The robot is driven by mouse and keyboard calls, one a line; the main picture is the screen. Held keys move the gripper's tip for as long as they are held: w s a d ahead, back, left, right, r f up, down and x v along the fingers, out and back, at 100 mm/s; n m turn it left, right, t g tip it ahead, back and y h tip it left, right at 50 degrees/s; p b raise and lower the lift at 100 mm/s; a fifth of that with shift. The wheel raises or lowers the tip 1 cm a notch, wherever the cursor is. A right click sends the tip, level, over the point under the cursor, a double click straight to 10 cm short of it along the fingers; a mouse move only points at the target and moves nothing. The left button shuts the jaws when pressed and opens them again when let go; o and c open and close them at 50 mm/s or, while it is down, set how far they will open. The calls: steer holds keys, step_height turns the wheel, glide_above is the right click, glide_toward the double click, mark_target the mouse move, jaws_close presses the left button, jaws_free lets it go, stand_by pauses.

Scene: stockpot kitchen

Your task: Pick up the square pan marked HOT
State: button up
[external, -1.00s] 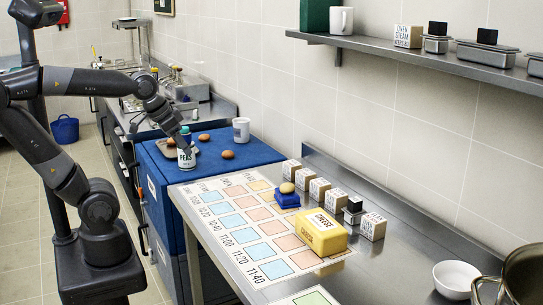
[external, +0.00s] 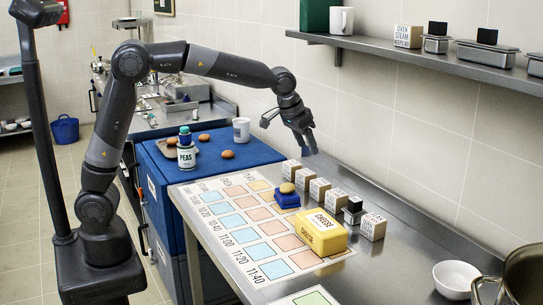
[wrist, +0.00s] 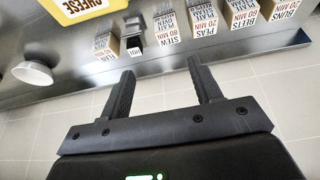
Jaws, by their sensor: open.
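Two similar metal pans with black pieces, a smaller one (external: 436,45) and a longer one (external: 486,54), stand on the wall shelf. My gripper (external: 289,138) is open and empty above the back of the counter; its fingers (wrist: 161,68) point toward the row.
A yellow CHEESE box (external: 320,235) lies beside the row, on the printed time chart (external: 240,235). Labelled blocks (external: 319,190) flank the pan closely. A white bowl (external: 456,278) and a large pot (external: 520,280) are at front right. A PEAS can (external: 187,157) stands on the blue cabinet.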

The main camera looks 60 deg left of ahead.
glide_toward(355, 200)
steer(key=x, duration=0.5)
steer(key=shift+w+d+f, duration=0.1)
steer(key=shift+w+d, duration=0.05)
steer(key=x, duration=0.5)
steer(key=shift+a, duration=0.25)
steer(key=c, duration=1.1)
steer(key=shift+c, duration=0.5)
